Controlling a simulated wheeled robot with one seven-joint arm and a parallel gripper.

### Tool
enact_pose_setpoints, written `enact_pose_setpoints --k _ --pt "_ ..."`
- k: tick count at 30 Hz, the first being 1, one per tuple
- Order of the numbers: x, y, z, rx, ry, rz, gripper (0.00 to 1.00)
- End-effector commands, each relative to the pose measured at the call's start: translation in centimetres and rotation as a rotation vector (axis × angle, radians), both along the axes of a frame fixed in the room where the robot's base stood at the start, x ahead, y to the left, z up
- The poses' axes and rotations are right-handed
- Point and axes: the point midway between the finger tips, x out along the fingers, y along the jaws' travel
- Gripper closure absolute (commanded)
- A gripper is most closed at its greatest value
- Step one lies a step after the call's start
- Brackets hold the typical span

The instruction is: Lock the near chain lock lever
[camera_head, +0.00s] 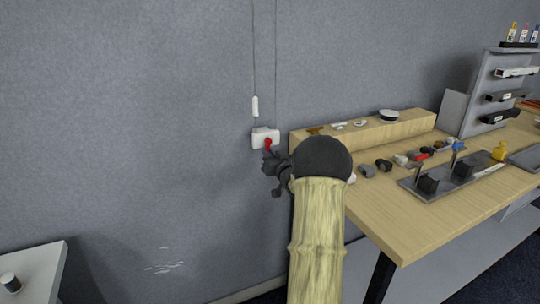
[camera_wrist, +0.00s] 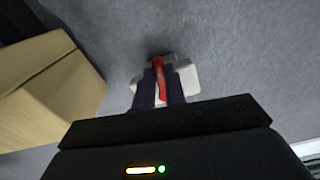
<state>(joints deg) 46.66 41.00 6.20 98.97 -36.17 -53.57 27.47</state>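The chain lock (camera_head: 265,138) is a small white box on the grey wall, with a red lever (camera_head: 267,144) on its front. In the wrist view the white box (camera_wrist: 188,78) lies just beyond my fingertips. The red lever (camera_wrist: 158,80) runs between my two dark fingers, which sit close against it on both sides. My gripper (camera_wrist: 160,92) looks shut on the lever. In the head view my arm comes up from below and my gripper (camera_head: 271,162) is at the lever, hiding its lower part.
A thin cord with a white pull (camera_head: 255,106) hangs above the lock. The wooden table (camera_head: 415,225) stands close to the right, with a raised wooden block (camera_head: 385,132) along the wall and several small parts. A white surface (camera_head: 40,268) is at lower left. The wall left of the lock is clear.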

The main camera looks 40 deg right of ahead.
Motion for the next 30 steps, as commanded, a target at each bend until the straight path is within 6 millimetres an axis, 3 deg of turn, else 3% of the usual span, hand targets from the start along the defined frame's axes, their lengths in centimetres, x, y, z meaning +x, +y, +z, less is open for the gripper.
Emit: enact_pose_setpoints --k 22,23,25,30 --pt "-0.16 -0.56 0.02 -0.164 0.038 0.001 1.00" --pt "-0.16 -0.56 0.02 -0.164 0.038 0.001 0.82" --pt "-0.16 -0.57 0.02 -0.164 0.038 0.001 0.68" --pt "-0.16 -0.57 0.01 -0.163 0.038 0.000 0.65"
